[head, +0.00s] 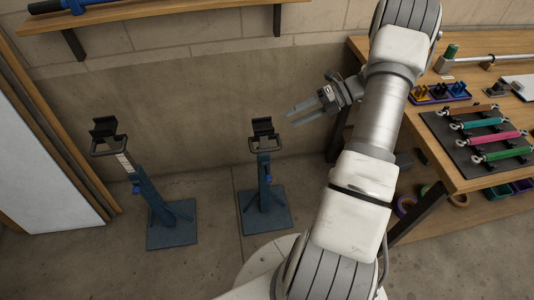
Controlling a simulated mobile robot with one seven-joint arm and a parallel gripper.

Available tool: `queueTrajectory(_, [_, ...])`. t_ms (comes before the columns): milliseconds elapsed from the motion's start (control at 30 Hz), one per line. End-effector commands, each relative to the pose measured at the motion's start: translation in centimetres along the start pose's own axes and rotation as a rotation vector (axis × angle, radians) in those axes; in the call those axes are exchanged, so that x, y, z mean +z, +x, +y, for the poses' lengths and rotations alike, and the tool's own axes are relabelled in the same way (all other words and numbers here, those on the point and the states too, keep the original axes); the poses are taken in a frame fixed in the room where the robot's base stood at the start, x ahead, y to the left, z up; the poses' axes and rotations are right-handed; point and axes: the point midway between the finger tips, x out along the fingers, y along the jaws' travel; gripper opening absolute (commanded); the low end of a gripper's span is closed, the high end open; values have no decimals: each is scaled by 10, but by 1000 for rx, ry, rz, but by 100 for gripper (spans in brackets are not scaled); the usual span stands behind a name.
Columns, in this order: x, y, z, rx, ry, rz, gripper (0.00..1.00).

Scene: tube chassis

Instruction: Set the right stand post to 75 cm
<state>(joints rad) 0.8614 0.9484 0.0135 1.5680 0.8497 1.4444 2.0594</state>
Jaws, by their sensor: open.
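Two blue stands with square floor plates stand near the back wall. The right stand (264,186) is upright, with a black cradle (263,127) and a dark loop handle (265,145) at its top. A small blue knob shows on its post; any height scale on it is too small to read. The left stand (150,190) has a similar head and a pale marked strip (125,163) on its post. My gripper (288,115) is open and empty, to the upper right of the right stand's head in the picture and apart from it.
A wooden workbench (470,178) on the right holds a dark mat with several coloured cylinders. A wall shelf (150,12) runs along the top left. A white panel (45,150) leans at left. Rings and bins lie under the bench. Floor between the stands is clear.

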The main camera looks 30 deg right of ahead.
Motion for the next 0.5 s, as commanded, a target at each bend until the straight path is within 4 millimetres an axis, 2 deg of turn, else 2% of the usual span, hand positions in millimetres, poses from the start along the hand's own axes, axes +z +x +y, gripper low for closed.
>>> queueTrajectory(33, [-2,1,-32,45,107,-35,50])
queueTrajectory(200, [-8,-1,-104,191,426,-130,50])
queueTrajectory(333, [-14,-2,-140,280,591,-170,50])
queueTrajectory(500, [-18,-2,-161,339,694,-194,50])
